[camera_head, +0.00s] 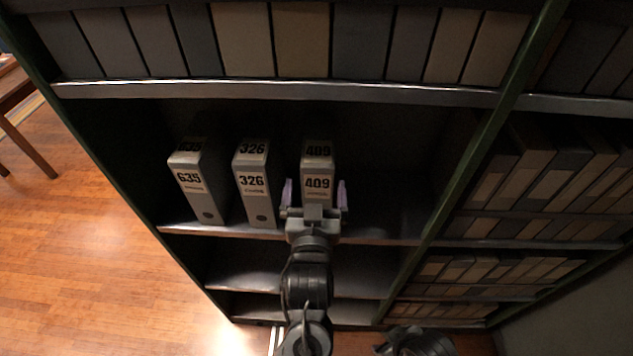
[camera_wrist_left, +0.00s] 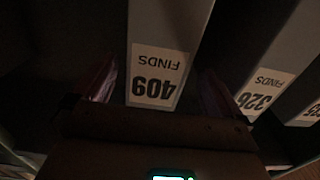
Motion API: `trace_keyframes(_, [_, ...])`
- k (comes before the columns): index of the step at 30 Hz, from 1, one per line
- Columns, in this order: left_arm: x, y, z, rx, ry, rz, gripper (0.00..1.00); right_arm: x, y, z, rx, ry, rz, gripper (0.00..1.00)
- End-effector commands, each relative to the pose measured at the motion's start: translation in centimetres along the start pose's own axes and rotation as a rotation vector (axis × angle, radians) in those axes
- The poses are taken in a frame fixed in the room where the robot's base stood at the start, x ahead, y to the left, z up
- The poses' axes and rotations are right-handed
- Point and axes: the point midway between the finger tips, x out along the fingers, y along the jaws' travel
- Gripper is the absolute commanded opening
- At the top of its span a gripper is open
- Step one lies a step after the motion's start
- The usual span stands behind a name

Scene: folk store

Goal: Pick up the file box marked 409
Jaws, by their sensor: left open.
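The file box marked 409 (camera_head: 317,165) stands upright on the middle shelf (camera_head: 385,239), rightmost of three grey boxes. In the left wrist view the 409 box (camera_wrist_left: 163,35) appears upside down, its label facing the camera. My left gripper (camera_head: 315,196) is open in front of it, with one finger at each side of its lower front. In the left wrist view the fingers (camera_wrist_left: 158,85) flank the box; whether they touch it cannot be told. The lower front of the box is hidden behind the gripper.
The box marked 326 (camera_head: 252,182) stands close to the left of 409, and the box marked 635 (camera_head: 190,180) stands further left. Shelf space right of 409 is clear up to the green upright (camera_head: 466,150). An upper shelf (camera_head: 290,87) full of files hangs above.

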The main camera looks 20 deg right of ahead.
Motion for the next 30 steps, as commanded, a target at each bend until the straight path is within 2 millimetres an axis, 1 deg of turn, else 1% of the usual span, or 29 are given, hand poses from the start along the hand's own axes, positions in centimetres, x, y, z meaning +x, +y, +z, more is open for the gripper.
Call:
trace_keyframes(7, [1.4, 0.1, 0.0, 0.0, 0.0, 0.0, 1.0, 0.1, 0.0, 0.0, -0.001, 0.0, 0.001, 0.43])
trace_keyframes(15, [4.6, 0.5, 0.3, 0.001, 0.0, 0.0, 1.0, 0.4, 0.2, 0.2, -0.008, -0.001, 0.006, 0.43])
trace_keyframes(18, [5.4, 0.4, 0.3, 0.0, -0.001, 0.0, 1.0, 0.4, 0.3, 0.2, -0.011, -0.001, 0.009, 0.43])
trace_keyframes(21, [5.7, 0.4, 0.3, 0.0, -0.001, 0.0, 1.0, 0.4, 0.3, 0.2, -0.011, -0.001, 0.009, 0.43])
trace_keyframes(27, [5.8, 0.4, 0.3, -0.001, -0.001, 0.001, 1.0, 0.4, 0.2, 0.2, -0.01, -0.001, 0.008, 0.43])
trace_keyframes(28, [5.8, 0.4, 0.3, -0.001, -0.001, 0.001, 0.98, 0.4, 0.2, 0.2, -0.009, -0.001, 0.008, 0.43])
trace_keyframes(30, [5.8, 0.4, 0.3, -0.001, -0.001, 0.001, 0.88, 0.4, 0.2, 0.2, -0.008, -0.001, 0.007, 0.43])
